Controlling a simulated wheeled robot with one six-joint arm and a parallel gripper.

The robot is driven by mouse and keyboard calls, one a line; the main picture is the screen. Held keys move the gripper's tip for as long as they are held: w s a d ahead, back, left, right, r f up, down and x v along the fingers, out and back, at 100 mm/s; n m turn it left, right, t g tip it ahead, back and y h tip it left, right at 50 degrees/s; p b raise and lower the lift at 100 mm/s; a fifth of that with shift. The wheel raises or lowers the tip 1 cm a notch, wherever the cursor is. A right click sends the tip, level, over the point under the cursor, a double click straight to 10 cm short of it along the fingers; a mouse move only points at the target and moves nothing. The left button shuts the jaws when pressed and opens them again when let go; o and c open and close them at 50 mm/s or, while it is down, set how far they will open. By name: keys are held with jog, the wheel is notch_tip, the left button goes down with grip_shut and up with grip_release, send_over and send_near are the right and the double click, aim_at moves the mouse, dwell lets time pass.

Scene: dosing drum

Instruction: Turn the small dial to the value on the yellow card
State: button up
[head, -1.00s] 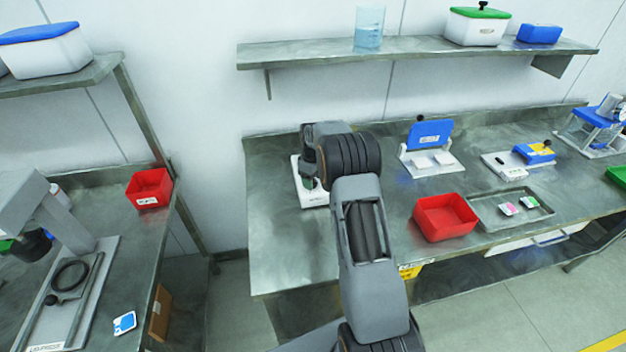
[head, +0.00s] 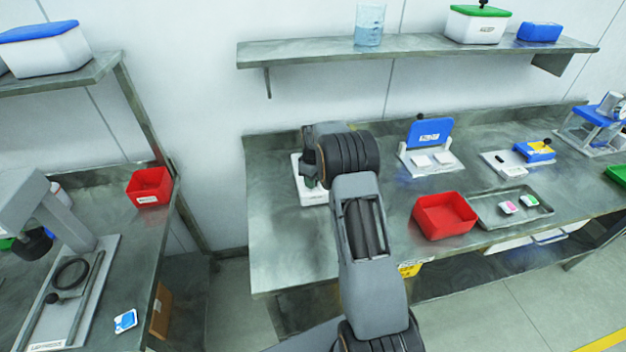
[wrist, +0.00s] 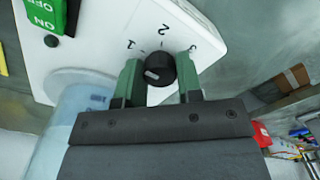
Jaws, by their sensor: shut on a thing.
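The small dial (wrist: 160,68) is a round black knob on a white panel (wrist: 95,50), with the numbers 1, 2 and 3 in an arc above it. A short white mark shows on the lower left of its face; I cannot tell exactly which value it indicates. My gripper (wrist: 160,78) has one greenish finger on each side of the dial and is shut on it. In the head view, my arm covers most of the white device (head: 311,198) and hides the dial. A yellow label or card (head: 409,269) shows at the bench's front edge; its writing is unreadable.
A green ON/OFF switch (wrist: 45,14) and a clear bluish cylinder (wrist: 82,105) are close to my gripper. On the bench, a red bin (head: 445,217), a grey tray (head: 483,210) and a blue-lidded device (head: 430,133) stand to the right. A shelf (head: 400,50) runs above.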

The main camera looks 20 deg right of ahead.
jog(key=shift+m, duration=0.4)
jog(key=shift+f+m+b, duration=0.1)
jog(key=shift+m+b, duration=0.5)
jog(key=shift+b, duration=0.05)
jog(key=m+b, duration=0.1)
jog(key=m, duration=0.2)
jog(key=shift+m, duration=0.3)
jog(key=m+b, duration=0.2)
jog(key=m, duration=1)
jog(key=shift+m+b, duration=0.35)
jog(key=shift+m, duration=0.05)
jog(key=m, duration=0.5)
jog(key=shift+m, duration=0.4)
jog(key=o, duration=0.9)
